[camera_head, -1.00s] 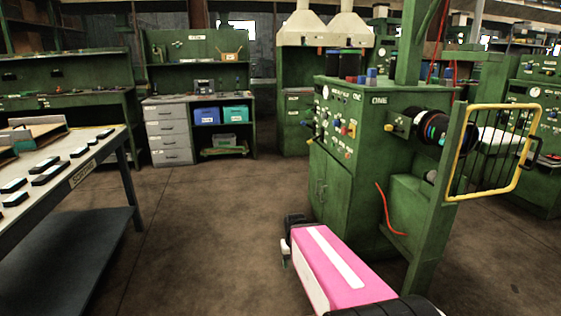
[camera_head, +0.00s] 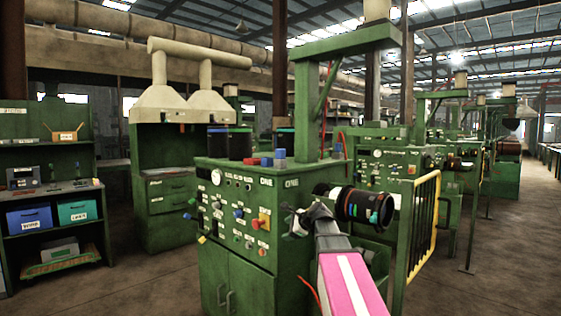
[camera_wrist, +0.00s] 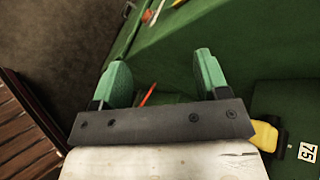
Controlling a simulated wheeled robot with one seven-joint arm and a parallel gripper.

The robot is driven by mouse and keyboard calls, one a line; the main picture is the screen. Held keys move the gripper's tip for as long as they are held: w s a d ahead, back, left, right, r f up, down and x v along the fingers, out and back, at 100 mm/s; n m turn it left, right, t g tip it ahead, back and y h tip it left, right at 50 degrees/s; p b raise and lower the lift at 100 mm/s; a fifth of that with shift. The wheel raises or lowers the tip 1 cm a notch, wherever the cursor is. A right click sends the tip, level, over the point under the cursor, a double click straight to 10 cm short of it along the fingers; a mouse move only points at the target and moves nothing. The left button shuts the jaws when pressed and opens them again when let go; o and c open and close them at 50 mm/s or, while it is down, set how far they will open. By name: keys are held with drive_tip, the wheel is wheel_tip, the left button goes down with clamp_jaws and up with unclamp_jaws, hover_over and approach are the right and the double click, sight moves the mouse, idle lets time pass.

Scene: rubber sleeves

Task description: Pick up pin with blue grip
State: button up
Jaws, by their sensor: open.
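My gripper (camera_head: 305,218) is raised in front of the green machine marked ONE (camera_head: 225,180), near the right part of its front panel. In the wrist view my gripper (camera_wrist: 162,78) has its two green fingers wide apart with nothing between them. Small blue parts show on the machine: blue blocks (camera_head: 280,158) on top beside red ones, and a blue knob (camera_head: 238,213) on the panel. I cannot tell which, if any, is the pin with the blue grip. It is not seen in the wrist view.
A black roller with coloured bands (camera_head: 358,205) sticks out right of my gripper. A yellow-edged guard (camera_head: 424,225) stands further right. A workbench with a blue bin (camera_head: 30,219) and a teal bin (camera_head: 77,212) is at left. The floor between is clear.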

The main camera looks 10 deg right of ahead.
drive_tip(key=w+d+r+m+t+y, duration=0.25)
drive_tip(key=r+m, duration=0.35)
drive_tip(key=r, duration=1)
drive_tip(key=m+t, duration=0.3)
drive_tip(key=m, duration=0.1)
approach(283, 153)
drive_tip(key=w, duration=0.2)
drive_tip(key=shift+y, duration=0.45)
drive_tip(key=x, duration=0.4)
drive_tip(key=shift+w+f, duration=0.25)
drive_tip(key=shift+f, duration=0.1)
drive_tip(key=shift+s+a+x, duration=0.1)
drive_tip(key=shift+a+x, duration=0.05)
drive_tip(key=shift+x, duration=1.3)
drive_tip(key=shift+s+a+x, duration=0.1)
drive_tip(key=shift+a+x, duration=0.05)
drive_tip(key=shift+x, duration=1.3)
drive_tip(key=c, duration=1)
